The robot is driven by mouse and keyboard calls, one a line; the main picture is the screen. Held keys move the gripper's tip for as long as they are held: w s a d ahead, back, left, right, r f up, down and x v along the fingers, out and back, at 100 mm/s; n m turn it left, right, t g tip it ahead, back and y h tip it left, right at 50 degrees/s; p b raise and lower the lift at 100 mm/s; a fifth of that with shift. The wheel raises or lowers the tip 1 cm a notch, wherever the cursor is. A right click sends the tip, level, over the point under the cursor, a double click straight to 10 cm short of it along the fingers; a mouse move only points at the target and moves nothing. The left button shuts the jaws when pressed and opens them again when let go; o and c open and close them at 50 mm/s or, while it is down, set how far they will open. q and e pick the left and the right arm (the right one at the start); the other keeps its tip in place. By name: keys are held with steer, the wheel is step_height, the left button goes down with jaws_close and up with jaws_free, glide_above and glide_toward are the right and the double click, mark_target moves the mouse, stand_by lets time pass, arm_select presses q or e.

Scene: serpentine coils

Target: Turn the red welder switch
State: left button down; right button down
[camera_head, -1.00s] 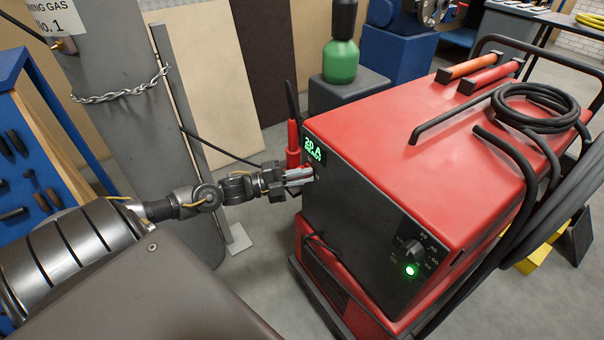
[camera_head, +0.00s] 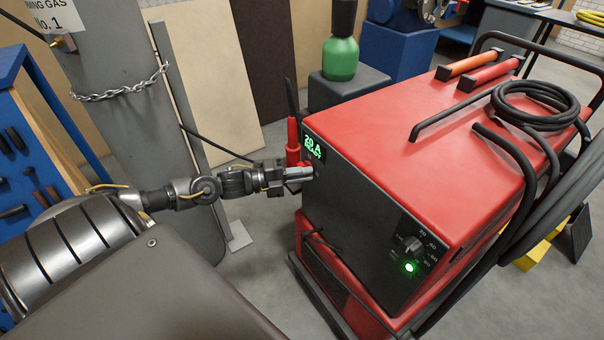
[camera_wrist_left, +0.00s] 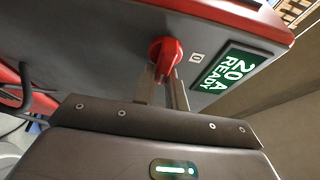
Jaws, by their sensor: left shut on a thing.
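The red welder switch (camera_wrist_left: 165,52) is a rotary knob on the dark front panel of the welder, beside the green display (camera_wrist_left: 229,71) that reads 20 A READY. My left gripper (camera_wrist_left: 163,85) has its fingers shut on the red switch. In the head view my left gripper (camera_head: 296,174) is up against the panel, and it mostly hides the switch. The welder (camera_head: 440,140) is a large red box with a dark front panel; its display (camera_head: 313,147) is lit green. My right gripper is not in view.
A dial (camera_head: 413,244) and a lit green lamp (camera_head: 409,267) are low on the same panel. A red torch (camera_head: 292,140) stands behind my left gripper. A grey gas cylinder (camera_head: 130,110) with a chain stands at the left. A coiled black cable (camera_head: 540,100) lies on top.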

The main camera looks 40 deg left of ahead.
arm_select(q)
steer(key=c, duration=1.5)
jaws_free()
steer(key=shift+w+a, duration=0.1)
steer(key=shift+a, duration=0.2)
steer(key=shift+o, duration=0.3)
steer(key=shift+d, duration=0.1)
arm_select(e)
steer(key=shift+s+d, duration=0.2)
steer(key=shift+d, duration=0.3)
